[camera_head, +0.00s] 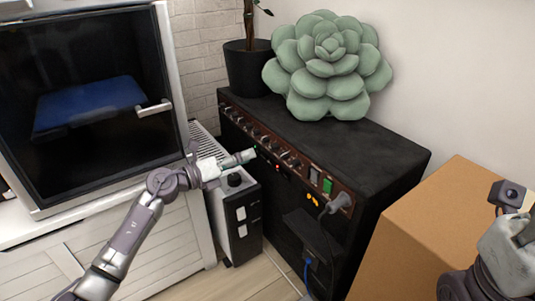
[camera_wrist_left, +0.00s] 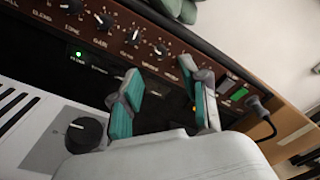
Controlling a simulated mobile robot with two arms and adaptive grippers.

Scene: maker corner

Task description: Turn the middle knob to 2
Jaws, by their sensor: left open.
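A black amplifier (camera_head: 330,148) has a brown panel (camera_head: 302,170) with a row of several small knobs (camera_head: 263,138). In the left wrist view the knobs (camera_wrist_left: 132,37) run diagonally across the top, with white pointers and scales too small to read. I cannot tell for certain which one is the middle knob. My left gripper (camera_head: 247,156) is in front of the panel, just below the row. In the left wrist view its teal-padded fingers (camera_wrist_left: 160,75) are apart, with nothing held between them. My right gripper (camera_head: 515,228) is partly in view at the lower right; its fingers are unclear.
A green succulent (camera_head: 328,65) and black pot (camera_head: 248,68) sit on the amplifier. A plug (camera_head: 341,202) sticks out. A cardboard box (camera_head: 440,220) stands right.

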